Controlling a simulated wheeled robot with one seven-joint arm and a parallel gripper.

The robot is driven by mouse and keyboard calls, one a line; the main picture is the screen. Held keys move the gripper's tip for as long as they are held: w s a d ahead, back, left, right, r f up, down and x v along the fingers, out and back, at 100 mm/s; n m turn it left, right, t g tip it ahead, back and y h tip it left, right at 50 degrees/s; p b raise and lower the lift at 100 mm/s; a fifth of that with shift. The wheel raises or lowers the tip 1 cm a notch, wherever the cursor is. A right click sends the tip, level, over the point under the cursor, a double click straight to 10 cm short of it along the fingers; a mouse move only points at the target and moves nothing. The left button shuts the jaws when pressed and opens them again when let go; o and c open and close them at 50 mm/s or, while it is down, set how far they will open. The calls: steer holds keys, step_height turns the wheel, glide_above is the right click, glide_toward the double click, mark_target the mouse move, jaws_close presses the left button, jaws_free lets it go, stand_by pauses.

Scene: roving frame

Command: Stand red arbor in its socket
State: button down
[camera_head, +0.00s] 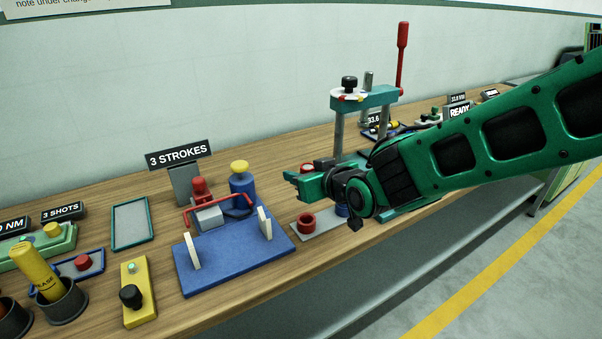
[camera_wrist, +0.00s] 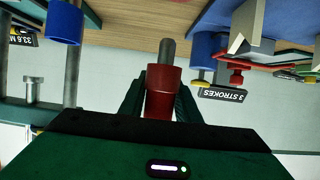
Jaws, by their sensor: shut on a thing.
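My gripper (camera_head: 297,184) is shut on the red arbor (camera_wrist: 160,92), whose red body shows between the two fingers in the wrist view, with a grey stem past them. That view is upside down, and the stem points toward the wooden bench. In the head view only a bit of red (camera_head: 307,168) shows above the fingers. A red ring-shaped socket (camera_head: 306,223) sits on a grey plate (camera_head: 325,226) below my gripper, apart from it. A blue collar (camera_head: 341,211) is beside it, partly hidden by my wrist; a blue piece (camera_wrist: 65,22) shows in the wrist view.
A green press (camera_head: 364,97) with grey columns and a red lever stands behind my wrist. A blue base (camera_head: 236,265) with white uprights and a red handle lies left of the plate. The bench's front edge is close below the plate.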

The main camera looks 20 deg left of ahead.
steer(key=shift+s, duration=0.1)
steer(key=shift+f, duration=2.35)
steer(key=shift+s, duration=0.15)
steer(key=shift+f, duration=0.2)
steer(key=shift+f, duration=1.1)
steer(key=shift+f, duration=0.8)
